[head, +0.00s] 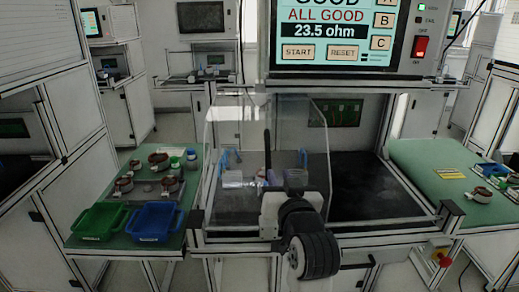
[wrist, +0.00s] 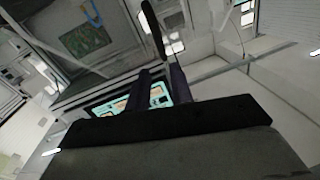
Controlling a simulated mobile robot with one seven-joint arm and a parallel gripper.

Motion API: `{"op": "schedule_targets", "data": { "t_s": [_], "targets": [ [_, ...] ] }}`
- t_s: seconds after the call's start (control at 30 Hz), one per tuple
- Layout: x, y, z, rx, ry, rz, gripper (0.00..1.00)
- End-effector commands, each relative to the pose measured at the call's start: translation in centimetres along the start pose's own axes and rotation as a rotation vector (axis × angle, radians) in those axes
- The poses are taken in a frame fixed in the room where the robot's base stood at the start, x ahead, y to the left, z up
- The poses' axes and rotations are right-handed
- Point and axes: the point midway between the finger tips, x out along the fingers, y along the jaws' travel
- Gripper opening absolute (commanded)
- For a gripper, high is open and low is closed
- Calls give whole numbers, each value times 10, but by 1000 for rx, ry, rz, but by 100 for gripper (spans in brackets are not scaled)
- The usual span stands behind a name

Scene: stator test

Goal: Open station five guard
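The clear guard panel (head: 235,125) stands upright across the left part of the centre station's bay. A black upright handle (head: 267,150) is on it; the wrist view shows a dark bar (wrist: 152,28), likely this handle. My gripper (head: 270,186) is in front of the guard, low by the handle, partly hidden by my own wrist. In the wrist view its two dark fingers (wrist: 160,82) stand apart, with a lit screen showing between them. The bar's near end lies close to the fingertips; I cannot tell whether they touch.
The test screen (head: 330,30) above reads ALL GOOD, 23.5 ohm. A green side table (head: 150,200) on the left bears a green bin (head: 100,221), a blue bin (head: 154,222) and stators. Another green table (head: 430,160) is on the right. The bay's right part is uncovered.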

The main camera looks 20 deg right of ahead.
Motion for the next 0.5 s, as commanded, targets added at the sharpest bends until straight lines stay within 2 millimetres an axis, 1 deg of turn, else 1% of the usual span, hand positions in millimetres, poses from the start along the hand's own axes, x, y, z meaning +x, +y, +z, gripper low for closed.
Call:
{"op": "schedule_targets", "data": {
  "t_s": [0.3, 0.5],
  "targets": [
    [66, -2, -3, -1, -2, -3, 22],
    [103, -2, -2, -2, -1, -3, 22]
  ]
}}
